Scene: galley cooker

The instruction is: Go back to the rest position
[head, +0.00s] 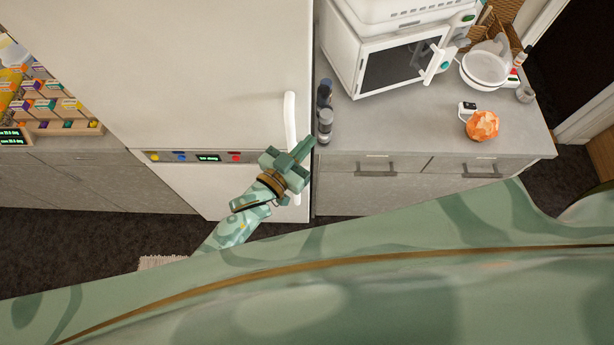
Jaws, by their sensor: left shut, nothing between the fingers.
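My left gripper (304,151) is shut and empty. It is raised in front of the large white fridge (215,70), close to the lower end of its vertical handle (290,120). I cannot tell whether it touches the handle. The left arm comes up from the lower left, past the fridge's lower panel. My right gripper is not in view. My own green patterned body fills the bottom of the head view and hides the floor there.
Right of the fridge, a grey counter (410,125) carries a white microwave (390,55), dark grinders (325,122), an orange patterned round object (482,125) and a white bowl (484,70). Drawers (455,168) are below. A stocked shelf (60,128) stands left. Dark floor (60,245) is free at lower left.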

